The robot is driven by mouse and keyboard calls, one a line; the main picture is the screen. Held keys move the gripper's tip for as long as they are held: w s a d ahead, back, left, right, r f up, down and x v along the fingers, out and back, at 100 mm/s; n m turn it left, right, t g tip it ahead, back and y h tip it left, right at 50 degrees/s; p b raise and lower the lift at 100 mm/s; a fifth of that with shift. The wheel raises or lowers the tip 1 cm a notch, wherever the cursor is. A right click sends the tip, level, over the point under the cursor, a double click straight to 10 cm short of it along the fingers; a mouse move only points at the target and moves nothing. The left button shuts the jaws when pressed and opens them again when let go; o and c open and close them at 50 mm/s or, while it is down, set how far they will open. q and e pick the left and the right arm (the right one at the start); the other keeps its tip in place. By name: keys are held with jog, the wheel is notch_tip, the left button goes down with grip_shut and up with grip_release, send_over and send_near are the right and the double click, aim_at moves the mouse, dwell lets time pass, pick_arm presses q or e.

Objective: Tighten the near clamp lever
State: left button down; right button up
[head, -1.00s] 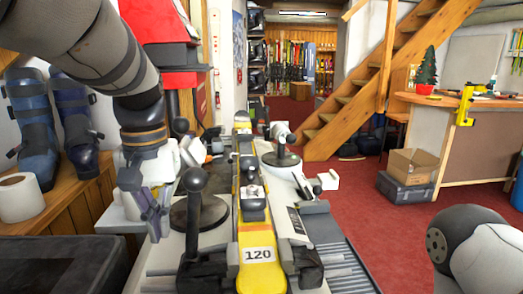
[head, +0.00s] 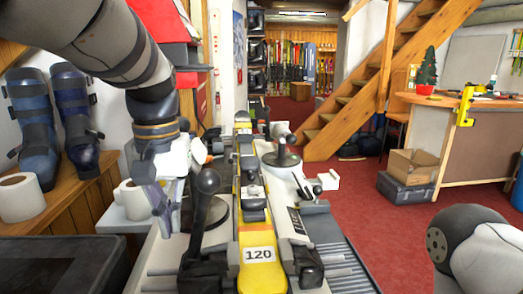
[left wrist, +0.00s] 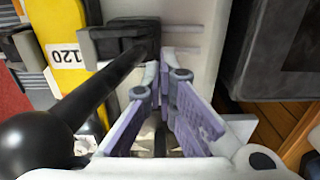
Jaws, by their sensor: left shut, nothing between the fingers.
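The near clamp lever (head: 207,182) is a black rod with a ball knob, standing left of the yellow ski (head: 258,255) marked 120 and leaning slightly right. In the left wrist view the lever (left wrist: 98,92) runs from its large knob at lower left to a black clamp block (left wrist: 128,36). My left gripper (head: 164,222) is just left of the lever. In the wrist view its purple-grey fingers (left wrist: 164,72) are together, empty, and beside the rod; I cannot tell whether they touch it. My right gripper is out of view.
A far clamp (head: 282,150) with a black knob stands farther along the bench. A dark box (head: 65,262) is at lower left. Red floor (head: 375,225) is free at right.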

pick_arm(q)
notch_tip(320, 180, up, 9)
dwell(0.7)
